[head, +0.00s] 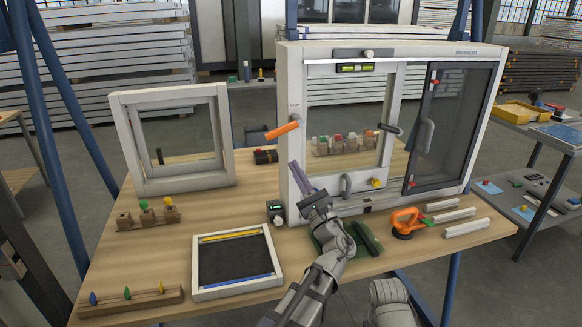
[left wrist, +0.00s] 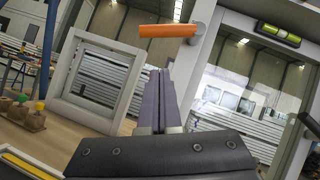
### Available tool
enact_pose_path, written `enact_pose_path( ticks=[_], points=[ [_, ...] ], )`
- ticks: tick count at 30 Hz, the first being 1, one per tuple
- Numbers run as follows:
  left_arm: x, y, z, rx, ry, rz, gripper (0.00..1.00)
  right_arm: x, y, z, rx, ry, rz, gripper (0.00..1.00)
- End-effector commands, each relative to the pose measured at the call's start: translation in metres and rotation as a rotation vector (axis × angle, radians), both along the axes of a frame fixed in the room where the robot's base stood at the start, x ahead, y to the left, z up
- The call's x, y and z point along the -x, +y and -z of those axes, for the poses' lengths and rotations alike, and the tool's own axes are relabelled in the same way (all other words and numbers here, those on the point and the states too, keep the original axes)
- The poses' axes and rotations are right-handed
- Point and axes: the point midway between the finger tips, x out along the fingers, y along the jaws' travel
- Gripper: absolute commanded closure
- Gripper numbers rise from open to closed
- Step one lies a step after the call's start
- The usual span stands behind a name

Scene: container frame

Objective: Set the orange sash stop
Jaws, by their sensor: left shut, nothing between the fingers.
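The orange sash stop (head: 283,130) is a short bar on a grey pivot at the left upright of the large white window frame (head: 292,90). It sticks out to the left of the upright, its free end slightly lower in the head view. In the left wrist view the stop (left wrist: 168,31) lies almost level across the top, its pivot at its right end. My left gripper (head: 295,167) is shut and empty, its purple-grey fingers pointing up just below the stop, apart from it. The fingertips (left wrist: 160,72) also show below the stop in the left wrist view. My right gripper is not in view.
A smaller white frame (head: 128,140) stands at the left. A screen panel (head: 195,262), a peg rack (head: 140,302) and a block holder (head: 130,224) lie on the bench. An orange suction lifter (head: 405,222) and white strips (head: 467,227) are at the right. A spirit level (head: 355,68) is on the top rail.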

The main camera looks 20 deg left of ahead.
Motion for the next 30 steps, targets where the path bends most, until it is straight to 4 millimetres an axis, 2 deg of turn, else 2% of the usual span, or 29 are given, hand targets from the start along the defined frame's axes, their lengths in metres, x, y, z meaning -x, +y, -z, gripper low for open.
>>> enact_pose_path(
  ticks=[1,3,12,30],
  points=[
    [0.009,-0.008,0.012,0.000,0.000,0.003,1.00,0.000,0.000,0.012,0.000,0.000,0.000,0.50],
    [0.017,-0.016,0.018,0.001,0.000,0.003,1.00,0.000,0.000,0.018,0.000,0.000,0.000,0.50],
    [0.036,-0.038,0.033,0.001,0.001,0.000,1.00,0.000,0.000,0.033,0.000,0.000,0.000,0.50],
    [0.038,-0.041,0.034,0.001,0.001,0.000,1.00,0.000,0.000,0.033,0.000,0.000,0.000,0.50]
  ],
)
